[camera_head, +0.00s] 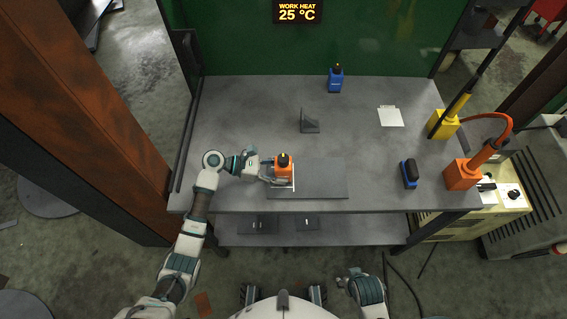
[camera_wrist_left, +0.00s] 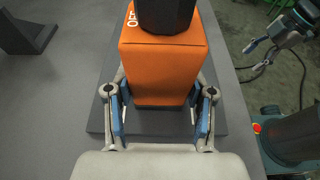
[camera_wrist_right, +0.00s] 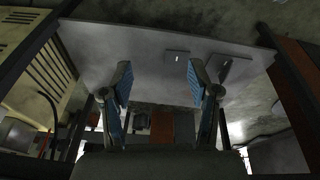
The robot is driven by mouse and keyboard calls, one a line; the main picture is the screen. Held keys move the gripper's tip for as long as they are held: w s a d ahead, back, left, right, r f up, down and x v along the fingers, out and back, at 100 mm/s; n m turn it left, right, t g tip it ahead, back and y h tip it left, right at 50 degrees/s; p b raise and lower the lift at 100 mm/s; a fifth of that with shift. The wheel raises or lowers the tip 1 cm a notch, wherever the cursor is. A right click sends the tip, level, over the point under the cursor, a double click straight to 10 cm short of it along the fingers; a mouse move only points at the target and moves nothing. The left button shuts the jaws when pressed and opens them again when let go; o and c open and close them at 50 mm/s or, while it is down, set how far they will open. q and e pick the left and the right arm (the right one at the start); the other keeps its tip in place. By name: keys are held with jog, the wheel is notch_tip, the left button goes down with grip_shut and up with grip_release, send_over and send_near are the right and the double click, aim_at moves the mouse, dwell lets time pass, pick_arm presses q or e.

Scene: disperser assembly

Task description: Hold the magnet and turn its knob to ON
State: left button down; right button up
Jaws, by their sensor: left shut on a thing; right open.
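The orange magnet (camera_head: 284,173) with a dark knob on top stands upright on a dark flat plate (camera_head: 322,179) near the table's front edge. It fills the middle of the left wrist view (camera_wrist_left: 165,70), with its black knob (camera_wrist_left: 164,14) at the top and white lettering beside it. My left gripper (camera_head: 268,171) is shut on the magnet's body, one finger on each side (camera_wrist_left: 160,115). The lettering is partly cut off, so the knob's setting cannot be read. My right gripper (camera_wrist_right: 160,85) is open and empty, low in front of the table.
A blue block with a dark knob (camera_head: 335,80) stands at the back, and another blue-and-black one (camera_head: 409,173) at the right. A grey bracket (camera_head: 309,122) stands mid-table. White sheets (camera_head: 390,116), a yellow tool (camera_head: 443,124) and an orange tool (camera_head: 464,173) are at the right.

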jog(key=w+d+r+n+t+h, duration=0.2)
jog(key=w+r+n+t+h, duration=0.4)
jog(key=w+r+t, duration=0.75)
jog(key=n+g+y, duration=0.2)
jog(key=n+y, duration=1.5)
jog(key=n, duration=1.8)
send_near(287, 163)
jog(key=x, duration=1.2)
jog(key=shift+d+f, duration=0.1)
jog(key=shift+f, duration=0.1)
